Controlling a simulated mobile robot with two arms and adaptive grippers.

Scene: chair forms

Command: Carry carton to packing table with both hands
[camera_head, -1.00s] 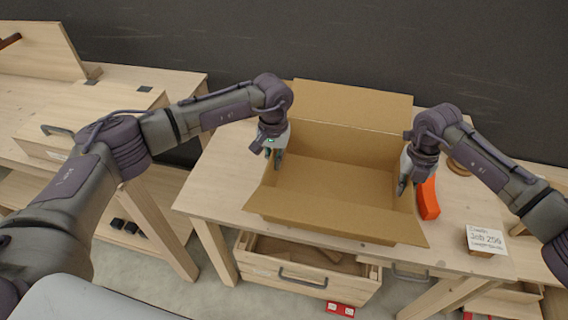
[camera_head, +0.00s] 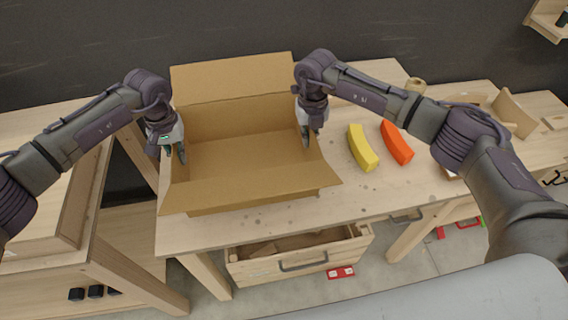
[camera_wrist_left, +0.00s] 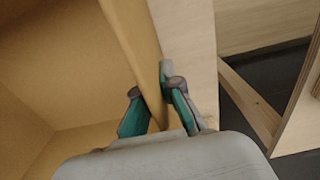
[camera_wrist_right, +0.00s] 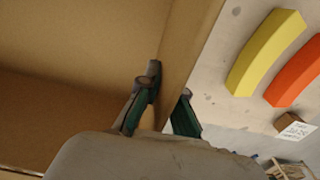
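The open cardboard carton (camera_head: 250,188) is upright at the left end of the wooden workbench (camera_head: 365,200), flaps spread. My left gripper (camera_head: 174,152) is at its left wall, with one finger inside and one outside; in the left wrist view the fingers (camera_wrist_left: 155,112) pinch the wall. My right gripper (camera_head: 311,133) is at the right wall; in the right wrist view its fingers (camera_wrist_right: 162,108) also straddle the wall. The carton looks empty. I cannot tell whether its bottom touches the bench. Which surface is the packing table is not clear.
A yellow curved block (camera_head: 362,147) and an orange one (camera_head: 396,143) lie right of the carton. A drawer (camera_head: 300,258) sits under the bench. Another wooden unit (camera_head: 55,205) stands at the left, with a gap between it and the bench. The dark wall is behind.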

